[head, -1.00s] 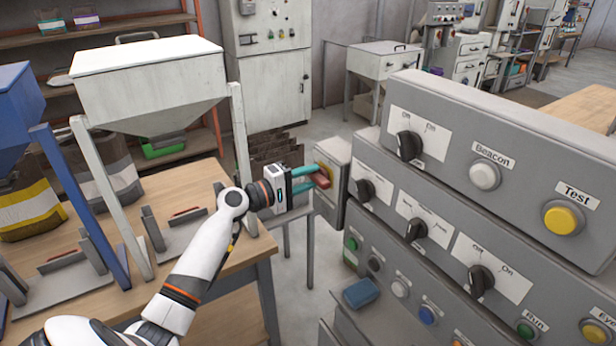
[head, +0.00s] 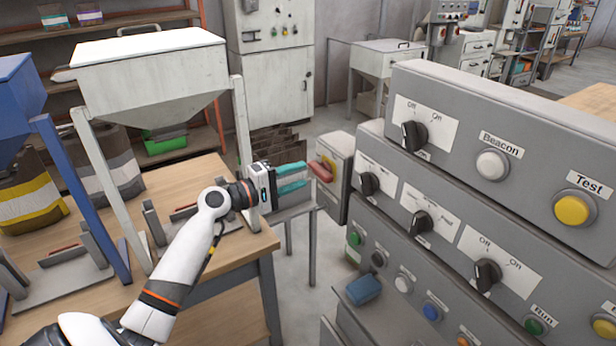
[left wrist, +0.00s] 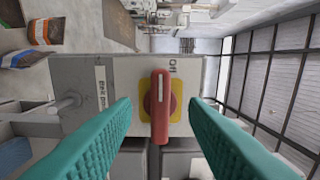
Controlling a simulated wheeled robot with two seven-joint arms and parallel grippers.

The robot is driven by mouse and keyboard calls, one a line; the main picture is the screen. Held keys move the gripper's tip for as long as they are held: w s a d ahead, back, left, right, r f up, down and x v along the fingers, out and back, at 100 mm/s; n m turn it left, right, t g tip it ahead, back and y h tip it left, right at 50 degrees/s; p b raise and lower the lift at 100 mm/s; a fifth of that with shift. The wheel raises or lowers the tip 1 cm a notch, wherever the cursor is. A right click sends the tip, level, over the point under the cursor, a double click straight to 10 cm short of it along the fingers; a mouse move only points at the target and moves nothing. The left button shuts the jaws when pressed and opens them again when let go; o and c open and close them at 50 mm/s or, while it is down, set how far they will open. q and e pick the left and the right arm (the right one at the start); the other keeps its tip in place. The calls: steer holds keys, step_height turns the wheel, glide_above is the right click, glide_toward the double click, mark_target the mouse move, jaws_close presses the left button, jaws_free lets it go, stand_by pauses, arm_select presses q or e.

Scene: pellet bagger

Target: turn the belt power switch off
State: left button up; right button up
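The belt power switch has a red handle (head: 321,171) on a yellow plate, on a grey box (head: 338,165) at the left end of the console. In the left wrist view the red handle (left wrist: 160,108) stands upright in the picture over the yellow plate (left wrist: 177,108). Its upper end, with a pale mark, lies near the word "Off" (left wrist: 172,66). My left gripper (head: 306,176) is open, its teal fingers pointing at the handle. In the left wrist view the fingers lie either side of the handle, with gaps. My right gripper is not in view.
The grey console (head: 480,150) with several knobs and buttons fills the right side. A blue block (head: 363,290) sits on a ledge below. A white hopper (head: 150,70) and a wooden table (head: 215,255) stand at the left.

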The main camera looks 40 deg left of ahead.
arm_select(q)
steer(key=b+v, duration=0.2)
steer(key=v, duration=0.5)
steer(key=shift+s+a, duration=0.15)
steer(key=shift+s, duration=0.2)
step_height(320, 180, down, 22)
steer(key=a+g+y, duration=0.2)
steer(key=g+y, duration=0.1)
steer(key=y, duration=0.1)
steer(key=s+d+f+m+g+y, duration=0.1)
steer(key=s+f+g, duration=0.15)
steer(key=f, duration=0.55)
steer(key=s+d+f+g+y, duration=0.1)
steer(key=s+d+f, duration=0.15)
steer(key=f, duration=0.45)
steer(key=s+f+m+g, duration=0.15)
steer(key=s+f, duration=0.25)
steer(key=f, duration=0.4)
steer(key=s+d+f+m+g, duration=0.45)
steer(key=s+d+f, duration=0.25)
steer(key=s+f, duration=0.55)
steer(key=s+d+f+m+g, duration=0.1)
steer(key=s+d+f+m, duration=0.3)
steer(key=s, duration=0.6)
steer(key=s+d+f+m+g, duration=0.2)
steer(key=s+d+f+m, duration=0.3)
steer(key=s+d, duration=0.3)
steer(key=shift+s+y, duration=0.4)
steer(key=shift+s, duration=0.5)
